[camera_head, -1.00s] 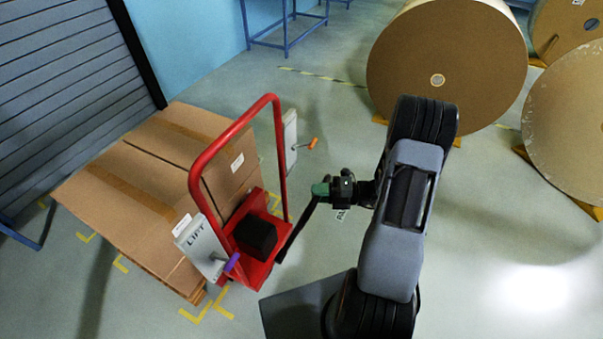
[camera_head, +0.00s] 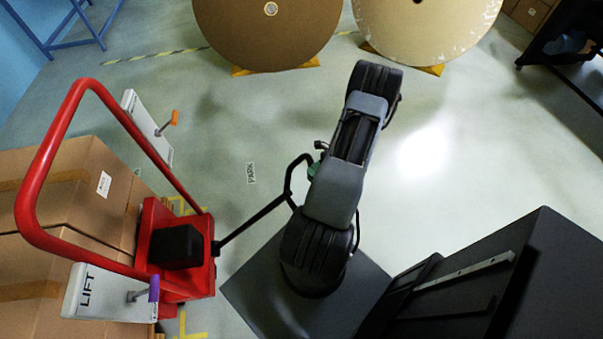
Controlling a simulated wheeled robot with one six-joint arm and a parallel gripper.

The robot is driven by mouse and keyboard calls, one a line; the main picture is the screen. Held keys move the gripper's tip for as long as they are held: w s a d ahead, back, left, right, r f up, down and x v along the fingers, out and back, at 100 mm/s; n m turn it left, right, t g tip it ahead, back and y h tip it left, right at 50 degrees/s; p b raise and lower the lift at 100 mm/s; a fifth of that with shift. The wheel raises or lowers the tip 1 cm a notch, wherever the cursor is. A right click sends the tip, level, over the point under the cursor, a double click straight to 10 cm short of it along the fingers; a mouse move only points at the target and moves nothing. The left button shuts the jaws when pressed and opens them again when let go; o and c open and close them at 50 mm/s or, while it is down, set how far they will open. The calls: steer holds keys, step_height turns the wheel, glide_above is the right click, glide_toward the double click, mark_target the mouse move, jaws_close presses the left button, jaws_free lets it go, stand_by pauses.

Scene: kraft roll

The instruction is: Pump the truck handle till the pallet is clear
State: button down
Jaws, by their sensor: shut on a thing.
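The red pallet truck (camera_head: 205,277) stands at the left, with a tall red hoop frame and a black block on its deck. Its black pump handle (camera_head: 252,221) slants up and right from the truck's side, bending into a loop near my arm. My gripper (camera_head: 313,170) is shut on the handle's green grip, which is mostly hidden by my arm. Brown cardboard boxes (camera_head: 85,215) sit behind the hoop at the left edge. The pallet under them is hidden, so its height above the floor cannot be told.
A white LIFT plate (camera_head: 90,297) carries a purple-tipped lever (camera_head: 154,288). Another white plate (camera_head: 150,125) carries an orange-tipped lever (camera_head: 175,117). A PARK label (camera_head: 251,173) lies on the floor. Large paper rolls (camera_head: 270,35) stand on yellow chocks at the back.

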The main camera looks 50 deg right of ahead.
steer(key=shift+s+d+f, duration=0.1)
steer(key=shift+s+f, duration=0.05)
steer(key=shift+f, duration=0.25)
steer(key=shift+s+d+f, duration=0.1)
steer(key=shift+f, duration=0.3)
steer(key=c, duration=1)
jaws_free()
steer(key=shift+w+r, duration=0.1)
steer(key=shift+d, duration=0.2)
steer(key=p+v, duration=0.2)
steer(key=v, duration=0.2)
steer(key=p+v, duration=0.3)
steer(key=v, duration=0.1)
steer(key=r+p+v, duration=0.1)
steer(key=p+v, duration=0.1)
steer(key=v, duration=0.3)
steer(key=shift+d, duration=0.1)
steer(key=shift+d+f+p, duration=0.1)
steer(key=shift+f+p, duration=0.15)
steer(key=shift+p, duration=0.45)
